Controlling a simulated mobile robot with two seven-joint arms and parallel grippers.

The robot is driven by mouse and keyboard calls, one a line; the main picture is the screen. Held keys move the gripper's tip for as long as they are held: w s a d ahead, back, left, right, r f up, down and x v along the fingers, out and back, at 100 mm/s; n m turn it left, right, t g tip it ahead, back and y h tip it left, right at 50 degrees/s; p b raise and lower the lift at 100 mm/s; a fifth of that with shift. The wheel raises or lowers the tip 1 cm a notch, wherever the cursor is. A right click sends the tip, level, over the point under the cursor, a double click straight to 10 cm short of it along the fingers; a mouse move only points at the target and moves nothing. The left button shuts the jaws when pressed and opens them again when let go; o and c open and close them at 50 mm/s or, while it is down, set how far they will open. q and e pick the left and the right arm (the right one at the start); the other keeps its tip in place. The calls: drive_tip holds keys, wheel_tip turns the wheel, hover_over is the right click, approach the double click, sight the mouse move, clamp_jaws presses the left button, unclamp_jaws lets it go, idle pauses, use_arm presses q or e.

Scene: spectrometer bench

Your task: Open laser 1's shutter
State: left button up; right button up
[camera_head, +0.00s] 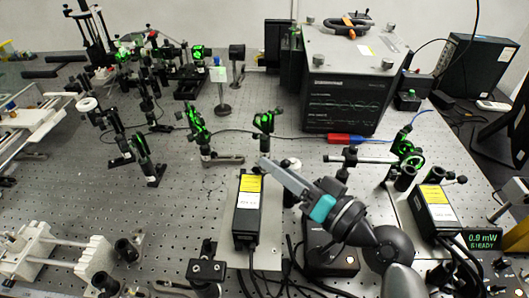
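Two black laser boxes with yellow and white labels stand on the bench. One laser box (247,212) is at the front centre and the other laser box (436,208) is at the right. The label text is too small to tell which is laser 1, and I cannot make out a shutter on either. My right gripper (266,168) reaches in from the lower right. Its fingertips are near the far end of the centre laser box, and I cannot tell whether they touch it. The fingers overlap in this view, so their opening is unclear. My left gripper is not in view.
A small display (482,239) reading about 0.9 mW stands at the right. A large grey instrument (345,75) is at the back. Green-lit optic mounts (197,122) stand across the perforated bench (195,205). Dark cables run along the front. The bench's left centre is fairly clear.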

drive_tip(key=shift+x, duration=1.8)
drive_tip(key=shift+c, duration=0.2)
clamp_jaws()
